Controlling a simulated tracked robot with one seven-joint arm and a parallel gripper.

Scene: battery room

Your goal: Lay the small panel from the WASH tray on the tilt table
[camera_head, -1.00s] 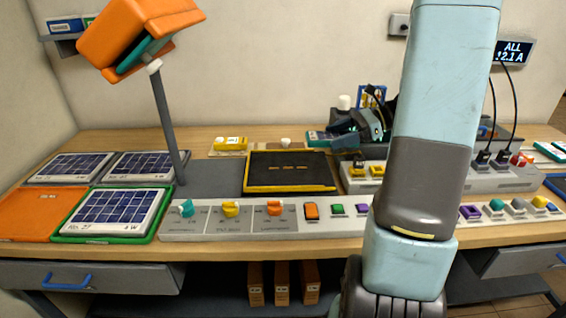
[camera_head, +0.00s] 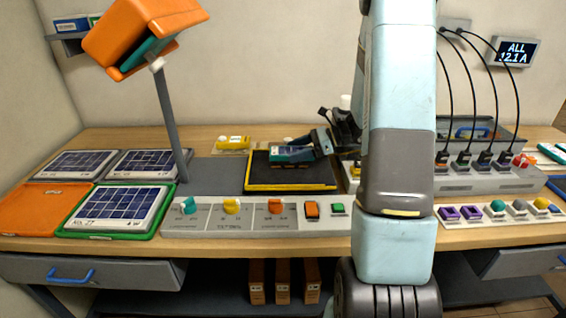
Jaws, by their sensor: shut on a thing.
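My gripper (camera_head: 319,141) reaches in from behind my arm, fingers pointing left. It is shut on a small dark blue and teal piece (camera_head: 288,154) with a pale label. I cannot tell if this is the small panel. The piece is over the black slab with a yellow rim (camera_head: 258,181), which may be the tilt table; whether they touch is unclear. A dark blue solar panel (camera_head: 119,208) lies in a green tray (camera_head: 74,229) at the front left. No WASH label is readable.
Two more panels (camera_head: 75,164) (camera_head: 148,163) lie behind an empty orange tray (camera_head: 40,208) and the green tray. A grey post (camera_head: 168,125) holds an orange box (camera_head: 140,35). A switch strip (camera_head: 253,214) runs along the front. My arm hides the bench right of the slab.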

